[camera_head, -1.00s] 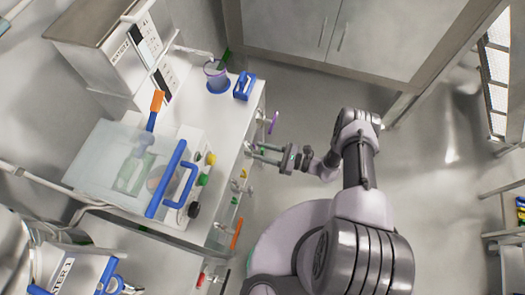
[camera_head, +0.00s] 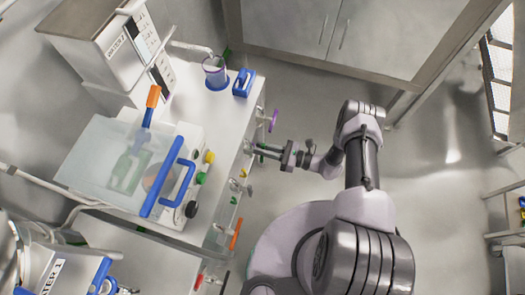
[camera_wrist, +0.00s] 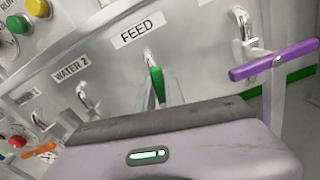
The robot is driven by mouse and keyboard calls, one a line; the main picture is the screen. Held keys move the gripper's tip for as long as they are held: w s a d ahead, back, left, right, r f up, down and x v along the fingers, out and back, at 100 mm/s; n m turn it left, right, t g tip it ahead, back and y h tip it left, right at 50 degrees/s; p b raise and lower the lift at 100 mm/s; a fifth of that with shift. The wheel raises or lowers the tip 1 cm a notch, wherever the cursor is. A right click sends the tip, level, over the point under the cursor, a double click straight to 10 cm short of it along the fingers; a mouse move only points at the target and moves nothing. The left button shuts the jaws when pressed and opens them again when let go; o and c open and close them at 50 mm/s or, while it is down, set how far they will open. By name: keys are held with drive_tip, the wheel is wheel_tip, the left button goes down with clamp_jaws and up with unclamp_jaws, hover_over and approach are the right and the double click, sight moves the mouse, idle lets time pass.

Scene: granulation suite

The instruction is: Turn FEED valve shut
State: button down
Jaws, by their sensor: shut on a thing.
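The FEED valve has a green lever handle (camera_wrist: 157,82) on a metal stem below the FEED label (camera_wrist: 137,32) in the wrist view. The handle points down, slightly tilted. My gripper (camera_wrist: 166,92) is shut on the green handle, one finger on either side. Its lower end is hidden by my gripper body. In the head view my gripper (camera_head: 257,151) reaches left to the front panel of the bench; the handle is too small to make out there.
A purple valve handle (camera_wrist: 275,60) lies crosswise to the right of FEED. The WATER 2 valve (camera_wrist: 88,98) is to the left, with an orange handle (camera_wrist: 38,151) farther left. The bench (camera_head: 226,120) carries a blue-handled box. Open floor (camera_head: 300,105) lies behind my arm.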

drive_tip(key=m+b, duration=0.2)
drive_tip(key=m, duration=0.1)
drive_tip(key=w+f+m+b, duration=0.1)
drive_tip(key=b, duration=0.1)
drive_tip(key=shift+d+m, duration=0.2)
drive_tip(key=shift+m, duration=0.1)
drive_tip(key=m+b, duration=0.3)
drive_tip(key=shift+w+d+f+m, duration=0.1)
drive_tip(key=shift+w+f+m, duration=0.15)
drive_tip(key=shift+m, duration=0.05)
drive_tip(key=m+b, duration=0.2)
drive_tip(key=m, duration=0.1)
drive_tip(key=shift+w+f+m, duration=0.2)
drive_tip(key=shift+f+m, duration=0.1)
drive_tip(key=shift+d+f+m+b, duration=0.15)
drive_tip(key=shift+m+b, duration=0.1)
drive_tip(key=shift+m, duration=0.65)
drive_tip(key=shift+a+f+m+b, duration=0.1)
drive_tip(key=shift+f+m+b, duration=0.1)
drive_tip(key=shift+m, duration=0.7)
drive_tip(key=c, duration=1.4)
unclamp_jaws()
drive_tip(key=shift+d, duration=0.1)
